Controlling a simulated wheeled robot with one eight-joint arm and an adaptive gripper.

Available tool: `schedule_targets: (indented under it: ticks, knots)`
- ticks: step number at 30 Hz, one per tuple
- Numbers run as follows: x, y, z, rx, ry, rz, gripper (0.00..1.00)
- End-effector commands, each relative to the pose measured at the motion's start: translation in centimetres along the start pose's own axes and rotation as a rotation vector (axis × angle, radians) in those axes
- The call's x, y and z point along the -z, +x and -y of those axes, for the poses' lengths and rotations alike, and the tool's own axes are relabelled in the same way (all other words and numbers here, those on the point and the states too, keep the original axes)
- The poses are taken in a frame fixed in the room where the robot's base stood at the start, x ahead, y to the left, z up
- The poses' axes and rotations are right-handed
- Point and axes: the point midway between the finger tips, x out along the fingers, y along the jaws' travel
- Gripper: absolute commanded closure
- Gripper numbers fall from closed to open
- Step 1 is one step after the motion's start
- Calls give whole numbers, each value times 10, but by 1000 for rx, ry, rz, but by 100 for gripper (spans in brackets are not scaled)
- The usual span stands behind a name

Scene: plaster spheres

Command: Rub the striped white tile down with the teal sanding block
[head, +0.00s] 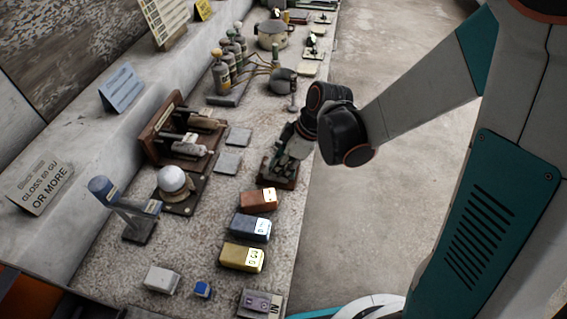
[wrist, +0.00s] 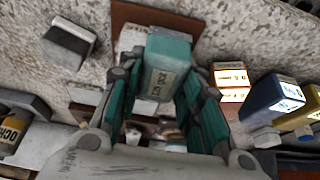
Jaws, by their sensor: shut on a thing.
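My gripper (wrist: 160,85) is shut on the teal sanding block (wrist: 168,62), which sits between its two fingers in the wrist view, its lettered label showing. Just beyond the block is a whitish tile (wrist: 130,38) on a brown board (wrist: 188,20). The block covers much of the tile, so its stripes are hard to make out. I cannot tell whether the block touches it. In the head view my gripper (head: 279,167) is low over the brown board (head: 285,184) near the bench's right edge, hiding most of the block and tile.
Labelled blocks, brown (head: 258,199), blue (head: 250,228) and yellow (head: 242,258), stand nearer the camera. A white sphere (head: 171,178) on a dark base and a wooden rack (head: 165,130) stand left. Flat grey tiles (head: 230,162) lie between rack and gripper. Open floor lies right.

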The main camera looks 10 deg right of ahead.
Motion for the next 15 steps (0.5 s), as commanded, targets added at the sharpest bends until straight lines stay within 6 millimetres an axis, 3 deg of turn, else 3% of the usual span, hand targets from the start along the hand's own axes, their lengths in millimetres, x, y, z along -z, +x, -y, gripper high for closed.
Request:
schedule_targets:
  ticks: [15]
  knots:
    - [23,10,0,1,-3,0,94]
